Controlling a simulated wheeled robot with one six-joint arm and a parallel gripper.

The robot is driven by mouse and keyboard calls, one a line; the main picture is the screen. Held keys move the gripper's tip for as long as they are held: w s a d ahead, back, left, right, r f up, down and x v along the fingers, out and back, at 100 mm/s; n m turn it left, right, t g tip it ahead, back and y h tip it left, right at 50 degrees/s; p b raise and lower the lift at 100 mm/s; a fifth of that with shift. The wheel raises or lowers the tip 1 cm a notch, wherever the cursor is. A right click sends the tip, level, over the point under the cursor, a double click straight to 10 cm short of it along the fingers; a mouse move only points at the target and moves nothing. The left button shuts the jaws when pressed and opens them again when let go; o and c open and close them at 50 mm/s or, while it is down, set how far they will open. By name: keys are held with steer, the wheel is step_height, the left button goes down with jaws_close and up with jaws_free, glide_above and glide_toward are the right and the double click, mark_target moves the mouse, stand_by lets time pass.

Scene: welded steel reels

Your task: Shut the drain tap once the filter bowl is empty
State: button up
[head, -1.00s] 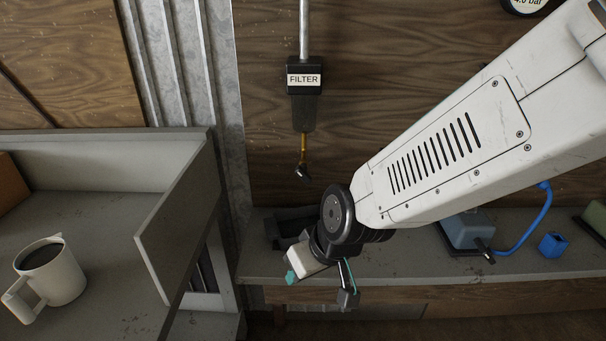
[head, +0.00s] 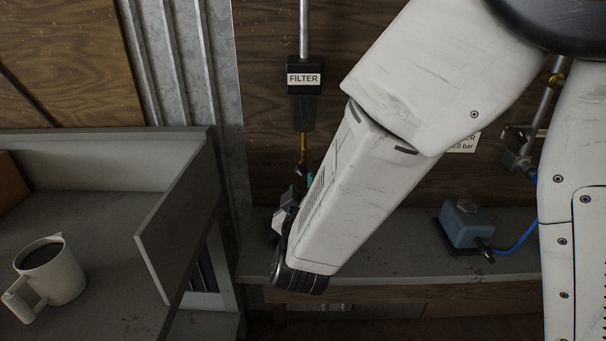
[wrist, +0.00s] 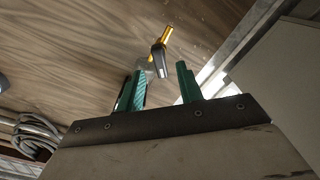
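The filter (head: 303,78) with its white FILTER label hangs from a grey pipe on the wooden wall. Its dark bowl (head: 303,113) is below; I cannot tell whether liquid is in it. A brass-coloured stem (head: 303,146) runs down to the dark drain tap (head: 301,170). In the wrist view the tap's black lever (wrist: 159,61) hangs from the brass piece (wrist: 166,35), just beyond the gap between my fingertips. My gripper (wrist: 160,74) is open, its teal fingers apart with nothing held. In the head view my arm largely hides the gripper.
A grey bench (head: 400,255) runs under the filter, with a blue-grey box (head: 467,226) and blue hose at right. A grey panel (head: 178,222) and a mug (head: 50,272) stand left.

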mark_target(303, 177)
steer(key=w, duration=0.5)
steer(key=shift+w+d, duration=0.1)
steer(key=shift+w, duration=0.25)
jaws_close()
